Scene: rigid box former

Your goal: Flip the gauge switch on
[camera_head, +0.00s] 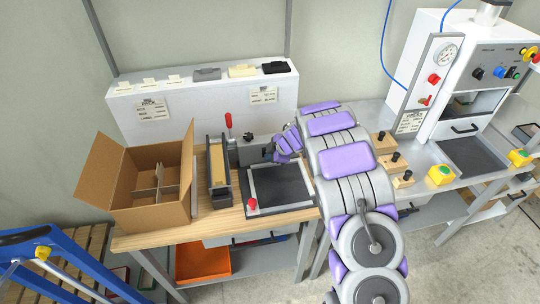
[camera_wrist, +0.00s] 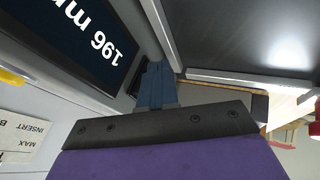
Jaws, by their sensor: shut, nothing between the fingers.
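My gripper (camera_head: 268,153) reaches over the back of the wooden bench, behind a dark flat fixture (camera_head: 280,186). In the wrist view its blue-grey fingers (camera_wrist: 157,85) are together and empty. A dark display (camera_wrist: 80,32) reading "196 m…", its end cut off, is close by at the upper left, on a light grey housing (camera_wrist: 120,100). The fingertips are beside the housing's edge; I cannot tell whether they touch it. I cannot make out a switch on this display unit. A round dial gauge (camera_head: 446,55) is on the white machine at the right.
An open cardboard box (camera_head: 150,212), a narrow black-sided holder (camera_head: 218,170) and a red-handled lever (camera_head: 229,121) stand left of the fixture. A metal plate (camera_wrist: 250,40) is close at the upper right of the wrist view. Wooden blocks with black knobs (camera_head: 385,142) are right of my arm.

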